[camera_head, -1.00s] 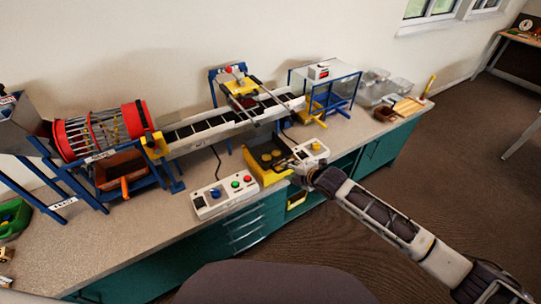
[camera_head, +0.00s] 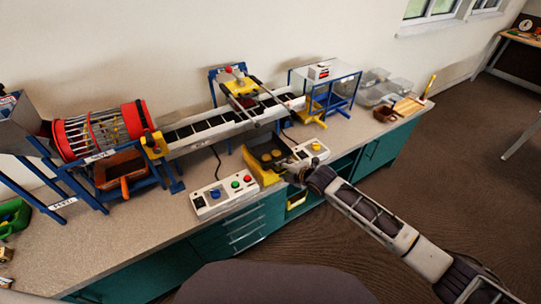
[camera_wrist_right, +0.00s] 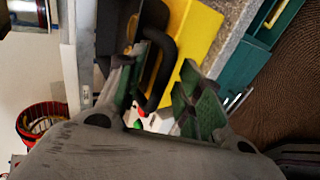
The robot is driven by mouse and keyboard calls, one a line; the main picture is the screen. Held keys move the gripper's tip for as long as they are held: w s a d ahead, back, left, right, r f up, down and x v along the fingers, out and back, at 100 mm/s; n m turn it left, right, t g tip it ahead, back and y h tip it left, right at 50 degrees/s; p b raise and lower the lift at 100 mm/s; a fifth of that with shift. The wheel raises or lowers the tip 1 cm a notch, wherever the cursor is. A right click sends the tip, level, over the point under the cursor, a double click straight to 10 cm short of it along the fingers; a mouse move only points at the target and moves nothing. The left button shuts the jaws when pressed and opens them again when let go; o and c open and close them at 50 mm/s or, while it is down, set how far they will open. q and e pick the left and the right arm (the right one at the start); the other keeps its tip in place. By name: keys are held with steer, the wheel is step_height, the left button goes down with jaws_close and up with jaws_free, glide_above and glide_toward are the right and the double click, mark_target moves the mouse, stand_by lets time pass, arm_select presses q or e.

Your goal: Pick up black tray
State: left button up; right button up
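The black tray (camera_head: 257,158) sits at the counter's front edge, beside a yellow part (camera_head: 262,174), with a few round yellowish pieces in it. My right gripper (camera_head: 291,170) is at its right end, low over the counter. In the right wrist view, a curved black handle (camera_wrist_right: 166,52) lies between the open fingers of the gripper (camera_wrist_right: 158,95), in front of a yellow panel (camera_wrist_right: 198,42). I cannot tell whether the fingers touch the handle. My left gripper is not in view.
A control box with buttons (camera_head: 223,195) stands left of the tray, and another box (camera_head: 312,150) stands close on the right. A conveyor (camera_head: 215,128) runs behind. The red-rimmed drum (camera_head: 100,132) is at left.

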jaws_close()
steer(key=shift+r, duration=0.15)
steer(key=shift+r, duration=4.85)
